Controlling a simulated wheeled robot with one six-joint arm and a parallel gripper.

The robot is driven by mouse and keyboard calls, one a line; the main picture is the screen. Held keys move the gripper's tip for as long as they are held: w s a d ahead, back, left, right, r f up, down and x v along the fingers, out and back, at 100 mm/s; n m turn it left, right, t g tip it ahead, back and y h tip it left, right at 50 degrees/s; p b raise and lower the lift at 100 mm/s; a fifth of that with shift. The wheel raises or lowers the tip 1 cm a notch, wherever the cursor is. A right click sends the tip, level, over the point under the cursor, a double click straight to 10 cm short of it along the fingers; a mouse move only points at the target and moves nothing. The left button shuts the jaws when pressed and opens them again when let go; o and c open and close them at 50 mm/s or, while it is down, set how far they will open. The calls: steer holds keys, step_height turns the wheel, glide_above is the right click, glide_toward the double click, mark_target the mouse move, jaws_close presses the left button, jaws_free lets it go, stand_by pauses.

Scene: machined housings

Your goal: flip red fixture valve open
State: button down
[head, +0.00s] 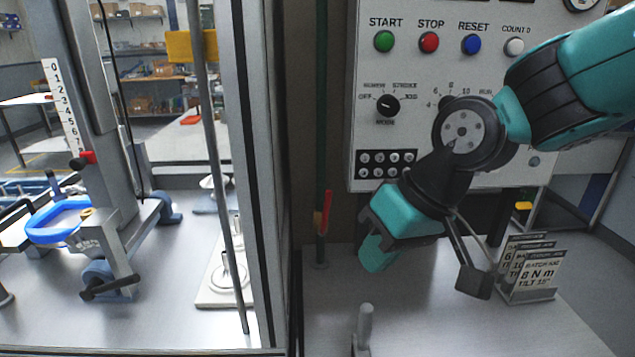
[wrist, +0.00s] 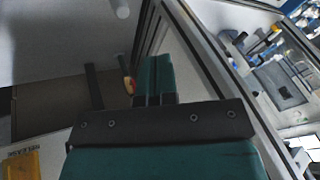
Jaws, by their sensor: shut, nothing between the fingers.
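The red valve lever (head: 327,210) sits on a dark green vertical pipe (head: 321,130) beside the door frame in the head view. It stands nearly upright, close along the pipe. My gripper (head: 376,258) is to the right of the lever and lower, apart from it in the picture. Its teal fingers are together, with nothing between them.
A control panel (head: 372,75) with buttons stands behind my arm. Batch cards (head: 530,275) stand on the table at right. A grey peg (head: 365,325) stands at the front. A metal door frame (head: 268,180) borders the left, with a fixture stand (head: 110,240) beyond.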

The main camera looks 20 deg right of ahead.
steer(key=w+d+r+m+t+h+p, duration=0.1)
steer(key=w+d+m+t+p, duration=0.15)
steer(key=w+d, duration=0.35)
steer(key=w+d+r+m+t+p, duration=0.1)
steer(key=w+d+r+m+t, duration=0.2)
steer(key=w, duration=0.5)
steer(key=g+p, duration=0.1)
steer(key=p, duration=0.3)
glide_toward(325, 213)
steer(key=w+f, duration=0.4)
steer(key=shift+w+f+m+p, duration=0.15)
steer(key=shift+m+p, duration=0.2)
